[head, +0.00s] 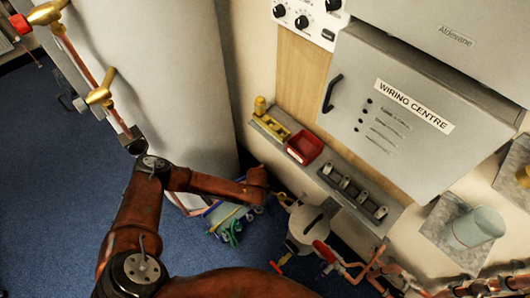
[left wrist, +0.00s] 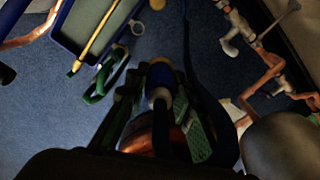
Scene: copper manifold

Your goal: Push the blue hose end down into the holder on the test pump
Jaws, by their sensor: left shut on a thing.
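The test pump (head: 226,214) stands on the blue floor beside the grey cylinder, partly covered by my left forearm. In the left wrist view, the pump's grey-green tank with blue rim (left wrist: 62,38) and yellow lever (left wrist: 97,38) is at upper left. A pale ring (left wrist: 115,52) and a green loop (left wrist: 104,82) sit by its near end; I cannot tell which is the holder. My left gripper (left wrist: 160,85), with green pads, is shut on the blue hose end (left wrist: 159,72), apart from the pump in the picture. In the head view its fingers are hidden. My right gripper is not in view.
Copper pipework with valves (head: 325,250) stands to the right of the pump, also at upper right in the wrist view (left wrist: 258,60). The large grey cylinder (head: 185,80) is behind. A wall shelf holds a red bin (head: 304,147).

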